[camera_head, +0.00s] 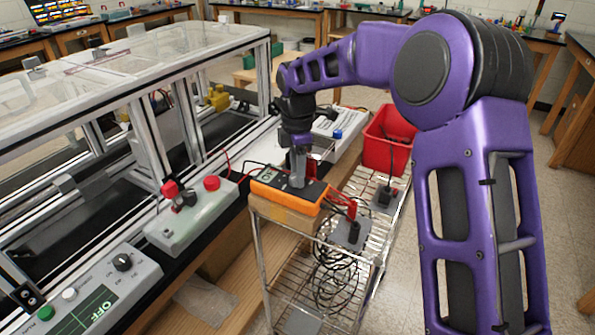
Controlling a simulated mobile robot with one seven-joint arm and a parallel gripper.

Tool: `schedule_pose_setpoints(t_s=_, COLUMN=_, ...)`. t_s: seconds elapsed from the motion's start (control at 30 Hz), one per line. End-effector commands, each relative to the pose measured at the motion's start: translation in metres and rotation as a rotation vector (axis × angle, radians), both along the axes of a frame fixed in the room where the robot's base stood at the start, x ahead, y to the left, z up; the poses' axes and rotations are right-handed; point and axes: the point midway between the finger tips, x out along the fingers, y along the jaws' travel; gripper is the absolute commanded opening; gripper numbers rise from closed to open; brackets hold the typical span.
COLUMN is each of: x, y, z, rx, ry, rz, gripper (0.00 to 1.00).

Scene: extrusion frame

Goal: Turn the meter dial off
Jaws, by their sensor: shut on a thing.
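The meter (268,180) is an orange and dark box lying on a small block on top of a wire rack. Red and black leads run from it. My gripper (297,182) points down onto the meter's face, at about its middle. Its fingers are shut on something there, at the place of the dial. The dial itself is hidden behind the fingers, so its setting cannot be read.
The wire rack (350,265) holds black plugs and coiled cables. A red bin (388,140) stands behind it. To the left are a grey switch box (190,222), a control box with a black knob (105,285) and the aluminium extrusion frame (140,130). Floor is clear at right.

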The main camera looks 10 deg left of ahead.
Motion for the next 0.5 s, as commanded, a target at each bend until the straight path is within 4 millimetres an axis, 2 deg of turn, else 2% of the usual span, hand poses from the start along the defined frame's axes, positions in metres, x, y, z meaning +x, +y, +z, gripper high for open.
schedule_pose_setpoints(t_s=0.4, x=0.0001, y=0.0002, z=0.0008, rx=0.0, ry=-0.001, rz=0.007, gripper=0.0)
schedule_pose_setpoints(t_s=0.43, x=0.0001, y=0.0002, z=0.0008, rx=0.0, ry=-0.001, rz=0.007, gripper=0.45)
schedule_pose_setpoints(t_s=0.5, x=0.0001, y=0.0002, z=0.0007, rx=0.0, ry=-0.001, rz=0.007, gripper=0.57)
